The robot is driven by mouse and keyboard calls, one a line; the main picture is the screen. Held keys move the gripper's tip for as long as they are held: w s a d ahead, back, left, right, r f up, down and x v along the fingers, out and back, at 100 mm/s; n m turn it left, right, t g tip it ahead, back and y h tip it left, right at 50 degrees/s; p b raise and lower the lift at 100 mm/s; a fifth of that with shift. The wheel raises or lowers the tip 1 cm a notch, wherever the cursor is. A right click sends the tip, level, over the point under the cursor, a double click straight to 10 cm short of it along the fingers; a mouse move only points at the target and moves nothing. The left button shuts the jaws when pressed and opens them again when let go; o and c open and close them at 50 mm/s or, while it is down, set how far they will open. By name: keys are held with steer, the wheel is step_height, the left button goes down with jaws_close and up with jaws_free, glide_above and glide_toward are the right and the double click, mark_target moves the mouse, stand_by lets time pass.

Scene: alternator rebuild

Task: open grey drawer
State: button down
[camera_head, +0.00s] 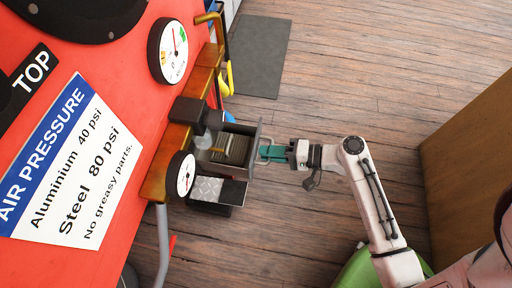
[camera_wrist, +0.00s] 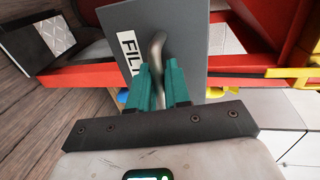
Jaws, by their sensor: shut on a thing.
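The grey drawer (camera_head: 259,133) juts out from the red cabinet in the head view, and its open top shows ribbed contents inside. Its front plate (camera_wrist: 198,25) fills the upper middle of the wrist view, with a white label partly hidden by my fingers. A curved metal handle (camera_wrist: 157,46) stands on this plate. My gripper (camera_head: 264,153) has teal fingers and is at the drawer's front, to its right in the head view. In the wrist view my gripper (camera_wrist: 159,82) is shut on the handle; the fingers hide its lower part.
A second open tray with a tread-plate patch (camera_head: 206,189) sits just below the drawer in the head view. The red cabinet (camera_head: 130,100) carries gauges and an air pressure sign. Wood floor (camera_head: 330,100) is clear to the right, up to a wooden block (camera_head: 470,160). A dark mat (camera_head: 258,55) lies above.

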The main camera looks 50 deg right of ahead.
steer(key=c, duration=1.3)
jaws_free()
steer(key=p+v, duration=0.1)
steer(key=v, duration=0.9)
steer(key=shift+s+d+r, duration=0.1)
steer(key=shift+s+d, duration=0.1)
steer(key=shift+s, duration=0.15)
